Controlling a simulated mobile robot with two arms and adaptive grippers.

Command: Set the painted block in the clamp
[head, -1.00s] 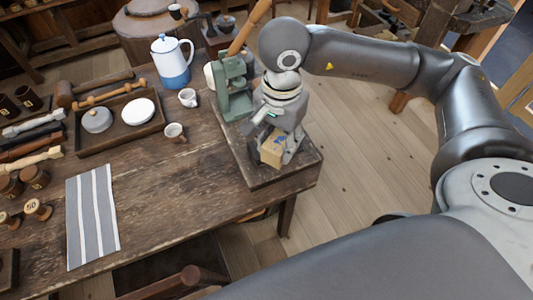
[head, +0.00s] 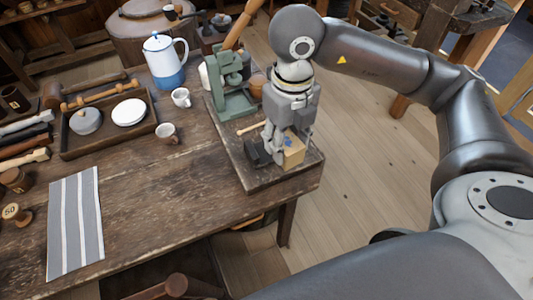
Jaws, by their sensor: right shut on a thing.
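The painted block (head: 293,150) is pale wood with a blue mark. It is low over the wooden board at the table's right corner. My right gripper (head: 287,147) points down and is shut on it, and the fingers partly hide it. A dark grey blocky piece (head: 258,153), which looks like the clamp, sits on the board just left of the block. A pale wooden rod (head: 251,127) lies behind it. Whether the block touches the clamp or the board I cannot tell. My left gripper is not in view.
Cups (head: 167,133), a blue-and-white pot (head: 166,62) and a tray (head: 68,146) are farther left. A striped cloth (head: 76,222) lies in front. The middle of the table is clear.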

